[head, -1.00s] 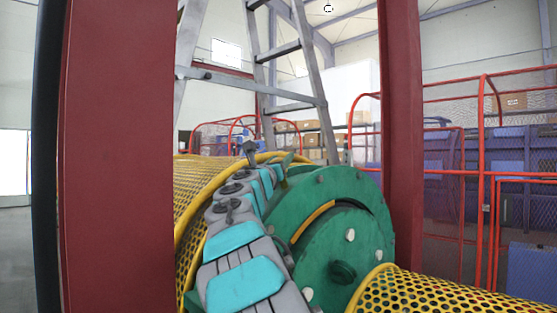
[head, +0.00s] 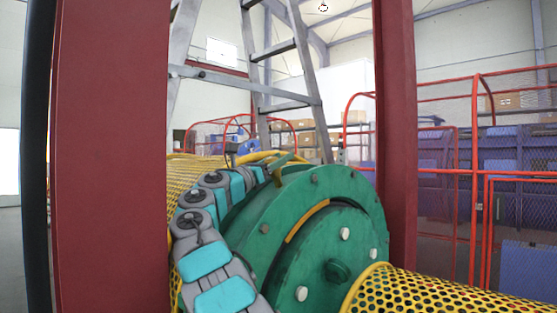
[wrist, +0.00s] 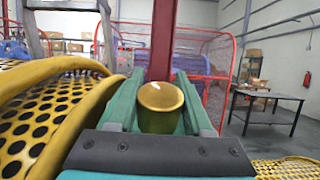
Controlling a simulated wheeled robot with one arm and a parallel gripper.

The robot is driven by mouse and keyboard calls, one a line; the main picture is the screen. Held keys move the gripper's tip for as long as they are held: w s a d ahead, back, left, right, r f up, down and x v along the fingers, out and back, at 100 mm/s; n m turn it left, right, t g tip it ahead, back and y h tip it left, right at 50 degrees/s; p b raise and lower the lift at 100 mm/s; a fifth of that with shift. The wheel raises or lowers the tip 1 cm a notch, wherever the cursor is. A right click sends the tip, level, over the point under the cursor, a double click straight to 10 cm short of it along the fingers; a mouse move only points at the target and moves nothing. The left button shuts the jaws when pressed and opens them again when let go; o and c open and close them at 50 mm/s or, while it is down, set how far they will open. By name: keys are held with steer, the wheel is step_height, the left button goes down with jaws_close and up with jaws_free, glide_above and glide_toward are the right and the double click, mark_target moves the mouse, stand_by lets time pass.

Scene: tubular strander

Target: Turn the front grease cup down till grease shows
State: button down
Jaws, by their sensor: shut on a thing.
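In the wrist view, a brass grease cup (wrist: 160,108) with a round, shiny top stands between the two green fingers of my gripper (wrist: 158,92). The gripper is shut on the cup, one finger along each side. The lower part of the cup is hidden behind the dark wrist edge. No grease can be made out around it. In the head view, my arm reaches up over the left of the green round housing (head: 335,215), and the cup cannot be made out there.
Yellow perforated guards (head: 420,292) lie beside the green housing; another yellow guard (wrist: 45,110) is close left of my gripper. Red posts (head: 108,150) stand on both sides in the head view. A ladder (head: 307,55) rises behind. A dark table (wrist: 268,108) is at right.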

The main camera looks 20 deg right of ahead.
steer(key=shift+d+f, duration=0.1)
steer(key=shift+f, duration=0.2)
steer(key=c, duration=0.6)
jaws_free()
steer(key=shift+w, duration=0.1)
steer(key=o, duration=0.3)
steer(key=shift+r, duration=0.15)
steer(key=shift+r, duration=0.15)
steer(key=shift+r+n+t, duration=0.1)
steer(key=shift+n+t, duration=0.2)
steer(key=shift+t, duration=0.1)
steer(key=shift+a+n+t+y, duration=0.2)
steer(key=shift+n+t+y, duration=0.25)
steer(key=shift+t, duration=0.25)
steer(key=shift+n, duration=0.25)
